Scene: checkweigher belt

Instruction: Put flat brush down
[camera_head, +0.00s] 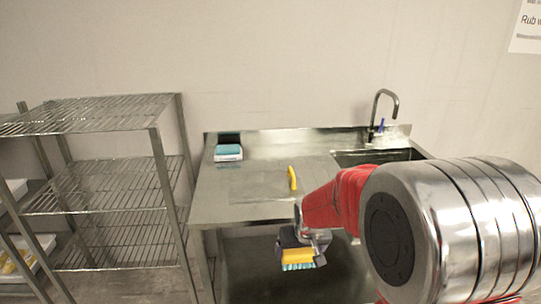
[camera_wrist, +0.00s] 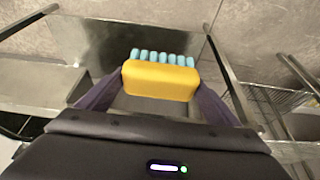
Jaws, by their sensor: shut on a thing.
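The flat brush has a yellow body (camera_wrist: 160,82) and a row of light blue bristles. My gripper (camera_wrist: 155,88) is shut on it, with a dark finger on each side. In the head view, the flat brush (camera_head: 297,257) hangs from my gripper (camera_head: 298,243) with its bristles downward. It is in front of the steel sink table (camera_head: 225,207), and looks clear of any surface.
A blue and white box-like item (camera_head: 228,151) stands at the table's back left. A yellow curved object (camera_head: 292,178) lies mid-table. A sink with a tap (camera_head: 383,108) is at the right. A wire shelf rack (camera_head: 105,185) stands left. The table's front left is bare.

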